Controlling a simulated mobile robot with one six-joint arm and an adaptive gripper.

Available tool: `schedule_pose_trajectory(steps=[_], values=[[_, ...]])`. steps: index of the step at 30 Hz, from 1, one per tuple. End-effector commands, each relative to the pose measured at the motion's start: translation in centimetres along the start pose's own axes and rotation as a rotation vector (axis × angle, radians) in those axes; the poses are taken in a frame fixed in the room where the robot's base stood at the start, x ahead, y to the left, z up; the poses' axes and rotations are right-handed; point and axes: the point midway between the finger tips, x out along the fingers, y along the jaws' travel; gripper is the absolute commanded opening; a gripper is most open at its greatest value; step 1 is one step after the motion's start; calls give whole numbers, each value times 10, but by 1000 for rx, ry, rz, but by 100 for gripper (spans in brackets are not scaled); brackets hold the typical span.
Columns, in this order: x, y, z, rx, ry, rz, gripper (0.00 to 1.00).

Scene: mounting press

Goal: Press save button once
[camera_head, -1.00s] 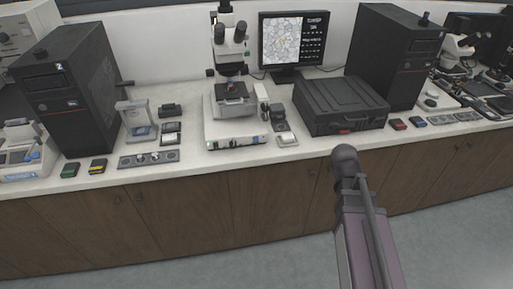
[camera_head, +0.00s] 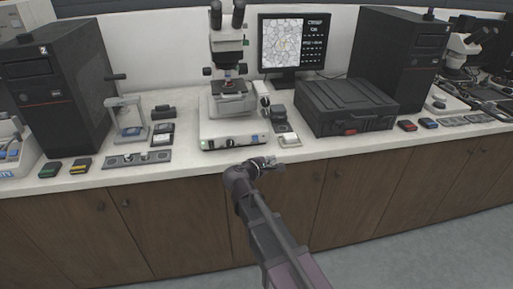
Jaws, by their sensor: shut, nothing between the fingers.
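A white microscope (camera_head: 228,105) stands on the counter with small controls along the front of its base (camera_head: 232,143); one near the left end glows green. A monitor (camera_head: 293,45) behind it shows a grain picture and a dark panel of text. Small dark and white control units (camera_head: 283,126) sit right of the microscope base. No save button label is readable. My gripper (camera_head: 268,162) is at the counter's front edge, just in front of and right of the microscope base. It is small in view, shut and empty, apart from the controls.
A black case (camera_head: 346,105) stands right of the control units. A black tower (camera_head: 55,90) stands at left and another (camera_head: 402,55) at back right. A grey holder strip (camera_head: 137,159) lies left of the microscope. Wooden cabinets (camera_head: 160,225) are below the counter.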

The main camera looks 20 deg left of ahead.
Motion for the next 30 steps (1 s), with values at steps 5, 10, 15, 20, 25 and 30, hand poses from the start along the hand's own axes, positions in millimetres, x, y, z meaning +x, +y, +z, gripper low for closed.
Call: schedule_pose_trajectory(steps=[5,10,15,20,25,30], values=[[-13,6,-26,-69,18,72,0],[-17,9,-30,-84,20,87,0],[-17,10,-29,-83,20,86,0],[-16,10,-30,-82,20,85,0],[-13,12,-33,-81,20,85,0],[-6,18,-40,-81,20,85,0]])
